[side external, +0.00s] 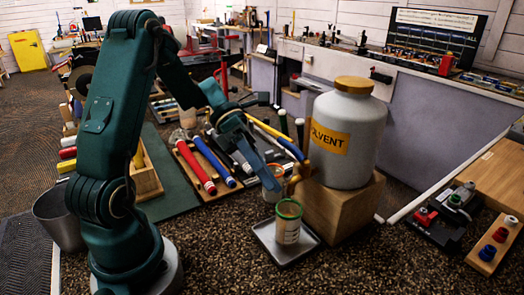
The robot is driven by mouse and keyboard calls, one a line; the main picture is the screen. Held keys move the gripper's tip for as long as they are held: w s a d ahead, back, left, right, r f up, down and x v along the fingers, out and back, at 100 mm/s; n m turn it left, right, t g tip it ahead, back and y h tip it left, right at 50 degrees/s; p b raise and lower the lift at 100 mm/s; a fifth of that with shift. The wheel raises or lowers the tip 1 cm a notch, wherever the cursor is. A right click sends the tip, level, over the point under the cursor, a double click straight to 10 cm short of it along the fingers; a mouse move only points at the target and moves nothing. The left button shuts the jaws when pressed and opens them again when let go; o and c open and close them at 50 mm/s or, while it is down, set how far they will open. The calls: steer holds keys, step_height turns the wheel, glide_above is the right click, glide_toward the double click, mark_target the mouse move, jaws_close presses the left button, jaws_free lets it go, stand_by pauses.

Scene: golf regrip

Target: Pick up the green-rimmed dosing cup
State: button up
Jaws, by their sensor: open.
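The green-rimmed dosing cup (288,223) stands upright on a small grey tray (283,259) in front of the wooden block. It has a pale label with print on its side. A second cup with an orange-red rim (268,194) stands just behind it, partly hidden by my gripper. My gripper (284,184) reaches down from the upper left, open. Its blue finger is over the orange-red-rimmed cup, behind and above the green-rimmed one. I see nothing held, and a gap shows between the fingertips and the green rim.
A large grey solvent jar (345,135) with a tan lid stands on a wooden block (332,212) close to the right of the cups. Red and blue grips (195,168) lie behind on the left. A rack with coloured caps (494,245) is at right. The front bench is clear.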

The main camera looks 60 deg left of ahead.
mark_target(280, 205)
steer(key=f+m+t, duration=0.1)
steer(key=m, duration=0.1)
steer(key=f+m+h, duration=0.1)
steer(key=f+m, duration=0.1)
steer(key=m, duration=0.1)
steer(key=w+f+m+t, duration=0.1)
steer(key=f+m, duration=0.1)
steer(key=m, duration=0.1)
steer(key=shift+f+t+h, duration=0.1)
steer(key=shift+t+h, duration=0.2)
steer(key=shift+m, duration=0.3)
steer(key=shift+x, duration=2.5)
steer(key=shift+f, duration=0.1)
jaws_close()
